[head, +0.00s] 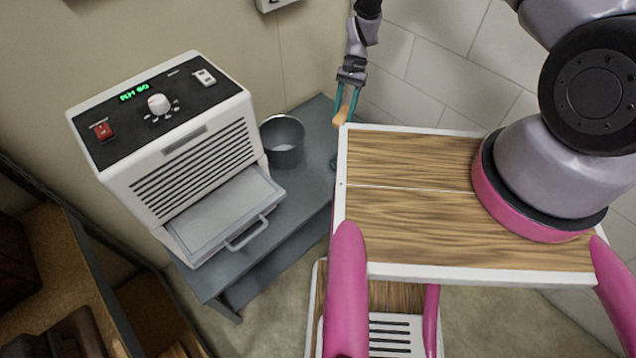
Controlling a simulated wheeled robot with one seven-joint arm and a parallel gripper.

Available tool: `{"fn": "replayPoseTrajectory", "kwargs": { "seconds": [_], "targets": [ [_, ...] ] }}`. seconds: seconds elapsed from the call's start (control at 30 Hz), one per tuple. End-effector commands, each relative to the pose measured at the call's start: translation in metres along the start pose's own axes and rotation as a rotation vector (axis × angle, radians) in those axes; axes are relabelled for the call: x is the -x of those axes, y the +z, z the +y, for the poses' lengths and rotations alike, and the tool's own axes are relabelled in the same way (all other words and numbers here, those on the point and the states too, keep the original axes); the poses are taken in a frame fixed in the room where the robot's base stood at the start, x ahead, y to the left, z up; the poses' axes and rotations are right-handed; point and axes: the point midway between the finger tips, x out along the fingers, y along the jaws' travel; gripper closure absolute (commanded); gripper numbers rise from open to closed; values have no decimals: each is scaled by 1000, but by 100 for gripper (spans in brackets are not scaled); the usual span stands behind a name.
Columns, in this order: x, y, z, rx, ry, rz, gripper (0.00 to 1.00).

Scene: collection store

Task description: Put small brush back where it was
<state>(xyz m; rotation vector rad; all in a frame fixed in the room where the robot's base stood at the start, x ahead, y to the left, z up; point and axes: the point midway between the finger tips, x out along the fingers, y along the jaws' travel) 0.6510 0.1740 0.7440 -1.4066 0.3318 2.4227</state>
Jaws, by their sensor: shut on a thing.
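My gripper (346,108), with teal fingers, points down at the top middle of the head view, above the right end of the grey table. It is shut on a small tan piece, which looks like the wooden part of the small brush (341,117). The rest of the brush is hidden behind the edge of my own wood-topped body. I cannot tell whether the brush touches the table.
A grey table (300,190) stands against the wall. On it are a white dehumidifier-like machine (190,165) with its tray pulled out and a dark grey bucket (283,143). A small dark thing (333,162) shows by my body's edge. Wooden shelving (75,265) stands lower left.

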Motion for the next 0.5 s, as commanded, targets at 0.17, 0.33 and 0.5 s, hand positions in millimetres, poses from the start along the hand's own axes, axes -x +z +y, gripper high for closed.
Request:
{"fn": "replayPoseTrajectory", "kwargs": {
  "seconds": [0.17,0.33,0.5],
  "targets": [
    [-94,21,-31,-131,-63,-9,100],
    [-156,34,-42,-236,-121,-13,100],
    [-188,39,-43,-290,-154,-13,100]
  ]
}}
